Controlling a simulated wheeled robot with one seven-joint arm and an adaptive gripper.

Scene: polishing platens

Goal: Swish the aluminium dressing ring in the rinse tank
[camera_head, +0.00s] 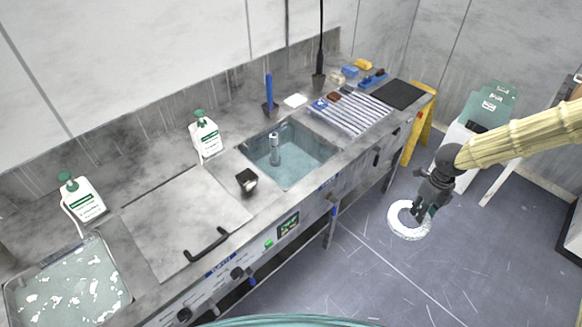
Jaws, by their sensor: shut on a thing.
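My gripper (423,212) is at the right, in front of the bench and over the open floor. It is shut on the aluminium dressing ring (395,222), a pale ring with an open centre that hangs apart from the bench. The fingertips overlap the ring's upper right side, so the exact grip is hidden. Two basins are in the bench: a square one (318,150) with clear bluish water and a grey upright post in the middle, and one at the lower left (68,290) with white flecks on its liquid. I cannot tell which is the rinse tank.
Two white bottles (205,136) (84,199) with green caps stand along the bench back. A black cup (246,181) sits left of the square basin. A flat lid (185,215) with a black handle lies between the basins.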

